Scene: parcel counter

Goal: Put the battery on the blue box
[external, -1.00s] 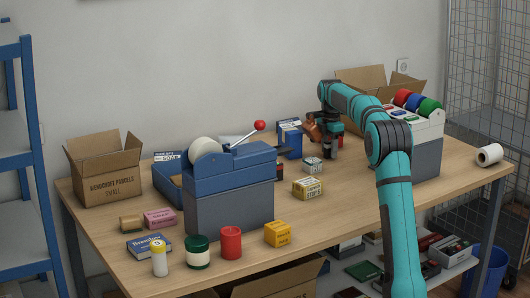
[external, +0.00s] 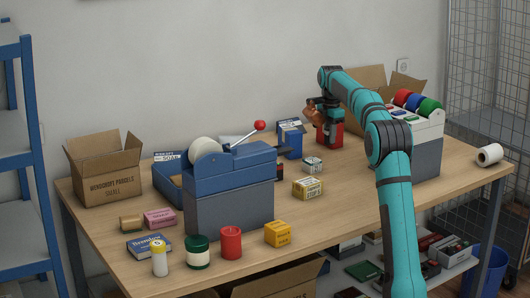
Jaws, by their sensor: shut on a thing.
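My gripper (external: 328,142) is at the back right of the counter, pointing down, just right of an upright blue box (external: 290,142) with a white label. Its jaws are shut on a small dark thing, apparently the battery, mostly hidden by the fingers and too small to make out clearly. It is held apart from the blue box. A red box (external: 338,138) stands close behind the gripper and is partly covered by it. A flat blue box (external: 148,247) with lettering lies at the front left.
A blue and grey tape dispenser (external: 232,200) with a red-knobbed lever stands mid-counter. A small white box (external: 313,164) and a yellow labelled box (external: 307,189) lie in front of my gripper. A grey stand (external: 427,150) with coloured rolls is at right. Front right is clear.

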